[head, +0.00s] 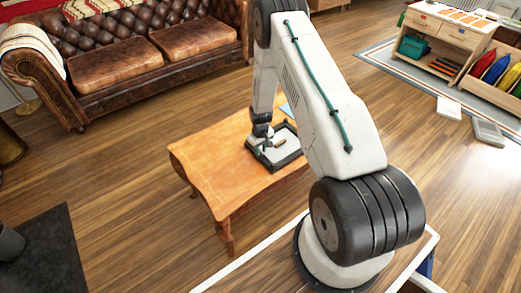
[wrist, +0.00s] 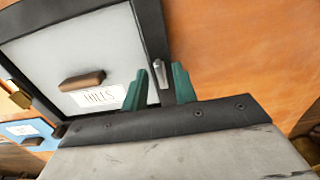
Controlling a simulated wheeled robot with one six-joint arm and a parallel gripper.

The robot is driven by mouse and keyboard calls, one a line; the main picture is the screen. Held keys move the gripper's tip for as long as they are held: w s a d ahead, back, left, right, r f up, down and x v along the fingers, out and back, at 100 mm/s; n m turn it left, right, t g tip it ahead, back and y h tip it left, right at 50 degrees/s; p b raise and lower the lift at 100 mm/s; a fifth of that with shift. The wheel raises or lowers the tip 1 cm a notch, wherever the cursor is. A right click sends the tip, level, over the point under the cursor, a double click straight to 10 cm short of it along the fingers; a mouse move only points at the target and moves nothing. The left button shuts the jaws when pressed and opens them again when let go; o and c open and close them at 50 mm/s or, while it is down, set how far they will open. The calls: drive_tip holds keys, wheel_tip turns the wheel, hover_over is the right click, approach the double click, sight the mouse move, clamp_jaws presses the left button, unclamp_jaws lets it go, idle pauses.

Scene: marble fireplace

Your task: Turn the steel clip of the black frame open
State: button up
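The black frame (head: 273,167) lies on the wooden table below my gripper (head: 265,139). In the wrist view the black frame (wrist: 150,22) surrounds a pale grey panel (wrist: 75,45). The steel clip (wrist: 161,74) is a small bright piece on the frame's side bar. My gripper (wrist: 160,69) shows two green fingers standing apart, one on each side of the clip in the picture. A gap shows between the clip and the fingers; I cannot tell their difference in depth. The clip is too small to make out in the head view.
A brown block (wrist: 82,80) and a white label (wrist: 98,97) are on the panel. A brass piece (wrist: 14,96) and a blue card (wrist: 30,131) show at the left. The wooden table (head: 215,165) has bare top left of the frame. A leather sofa (head: 125,60) stands behind.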

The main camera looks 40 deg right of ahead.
wheel_tip(320, 180, up, 8)
drive_tip(key=shift+f, duration=0.1)
idle(0.4)
drive_tip(key=s+a+r+m+g, duration=0.1)
drive_tip(key=s+a+r, duration=0.4)
drive_tip(key=r, duration=0.6)
drive_tip(key=s+a+r+g, duration=0.1)
drive_tip(key=s+a+r, duration=0.2)
drive_tip(key=s+r, duration=0.65)
drive_tip(key=s+a+r+m+g, duration=0.1)
drive_tip(key=s+a+r, duration=0.35)
drive_tip(key=r, duration=0.85)
drive_tip(key=s+a+r+t, duration=0.2)
drive_tip(key=s+a+r, duration=0.1)
drive_tip(key=s+r, duration=0.4)
drive_tip(key=s+a+r+n+t, duration=0.1)
drive_tip(key=s+a+r+t, duration=0.1)
drive_tip(key=s+a+r, duration=0.2)
drive_tip(key=s+r, duration=0.3)
drive_tip(key=s, duration=0.2)
drive_tip(key=shift+r, duration=0.2)
